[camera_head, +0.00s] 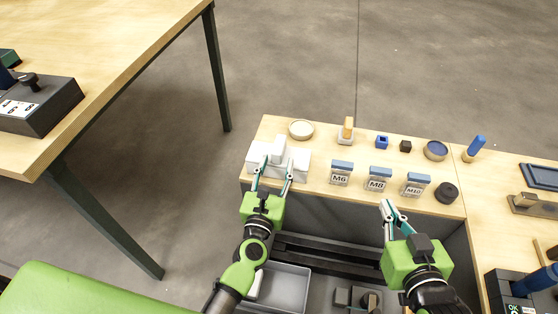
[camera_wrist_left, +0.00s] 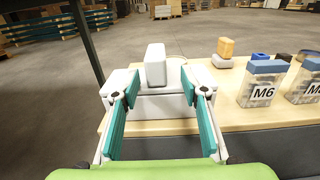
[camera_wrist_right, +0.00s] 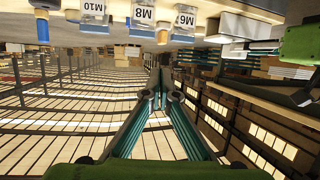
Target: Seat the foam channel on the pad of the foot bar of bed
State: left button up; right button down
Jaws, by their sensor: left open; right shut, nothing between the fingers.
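I cannot make out a foam channel or a bed's foot bar pad in any view. A white block (camera_head: 279,149) stands upright on a wider white base (camera_head: 258,157) at the left end of the bench; the block also shows in the left wrist view (camera_wrist_left: 155,65). My left gripper (camera_head: 273,171) is open, its fingers reaching toward the base from the near side, one at each side of the block's line. No grip on it shows. My right gripper (camera_head: 388,205) is shut and empty over the bench's near edge, right of the M8 box.
The bench (camera_head: 318,189) carries boxes marked M6 (camera_head: 341,173), M8 (camera_head: 378,179) and M10 (camera_head: 416,185), a round dish (camera_head: 301,130), an orange-topped piece (camera_head: 347,130) and a black knob (camera_head: 446,192). A grey tray (camera_head: 287,287) lies below. Another table (camera_head: 110,50) stands left.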

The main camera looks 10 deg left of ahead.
aim_at(279, 150)
pick_arm(q)
jog(key=shift+w, duration=0.55)
jog(key=w, duration=0.5)
jog(key=shift+a, duration=0.25)
jog(key=shift+s, duration=0.1)
grip_shut()
pick_arm(e)
jog(key=shift+w+a+r+t, duration=0.15)
jog(key=shift+w+r+t, duration=0.15)
jog(key=shift+r, duration=0.3)
jog(key=shift+w+a+r+t, duration=0.15)
jog(key=shift+r+t, duration=0.25)
jog(key=shift+r, duration=0.2)
